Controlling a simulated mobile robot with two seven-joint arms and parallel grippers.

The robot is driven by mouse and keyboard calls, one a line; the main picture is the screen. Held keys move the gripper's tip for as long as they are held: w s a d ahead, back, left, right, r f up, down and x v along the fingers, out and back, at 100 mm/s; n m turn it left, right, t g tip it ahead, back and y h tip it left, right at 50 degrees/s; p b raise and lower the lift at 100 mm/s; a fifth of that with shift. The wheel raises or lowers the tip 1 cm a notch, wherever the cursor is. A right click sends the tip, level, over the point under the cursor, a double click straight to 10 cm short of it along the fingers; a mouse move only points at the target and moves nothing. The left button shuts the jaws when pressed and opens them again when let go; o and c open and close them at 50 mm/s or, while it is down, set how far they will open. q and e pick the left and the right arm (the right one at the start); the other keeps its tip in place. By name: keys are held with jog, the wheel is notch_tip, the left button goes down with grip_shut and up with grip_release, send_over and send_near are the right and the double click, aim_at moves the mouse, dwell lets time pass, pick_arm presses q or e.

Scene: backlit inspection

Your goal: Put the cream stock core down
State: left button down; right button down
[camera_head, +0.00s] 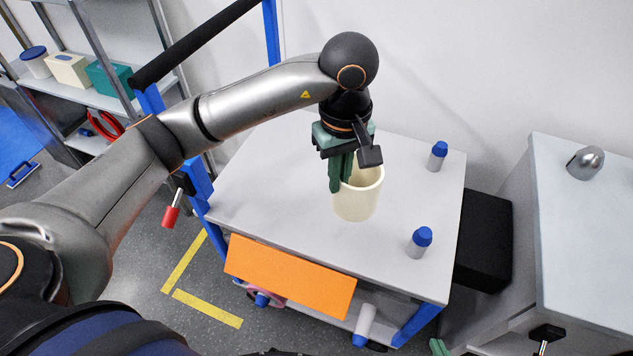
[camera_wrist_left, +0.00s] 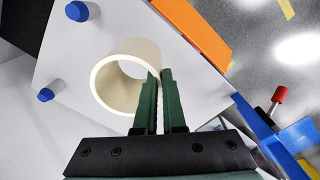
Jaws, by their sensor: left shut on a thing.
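The cream stock core (camera_head: 360,203) is a short, hollow, open-ended cylinder, roughly upright at the grey table top (camera_head: 290,175). It also shows in the left wrist view (camera_wrist_left: 121,66). My left gripper (camera_head: 341,186) comes down from above, its green fingers (camera_wrist_left: 155,82) shut on the core's wall at the rim's left side in the head view. I cannot tell whether the core's base touches the table. Only a green tip, likely of my right gripper (camera_head: 438,347), shows at the bottom edge; its opening is hidden.
Two blue-capped bottles stand on the table, at the back right (camera_head: 438,156) and front right (camera_head: 419,243). An orange panel (camera_head: 290,276) hangs at the front edge. A blue post (camera_head: 190,170) borders the left. A side counter (camera_head: 590,235) stands right. The table's left part is clear.

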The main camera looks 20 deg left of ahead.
pick_arm(q)
jog(key=w+a+f+b, duration=0.1)
jog(key=w+a+f, duration=0.1)
jog(key=a+f, duration=0.4)
jog(key=w+a+f, duration=0.3)
jog(key=a+f, duration=0.3)
jog(key=f, duration=0.1)
jog(key=shift+w+a+b, duration=0.3)
jog(key=shift+b, duration=0.1)
jog(key=shift+f, duration=0.15)
jog(key=c, duration=1)
grip_release()
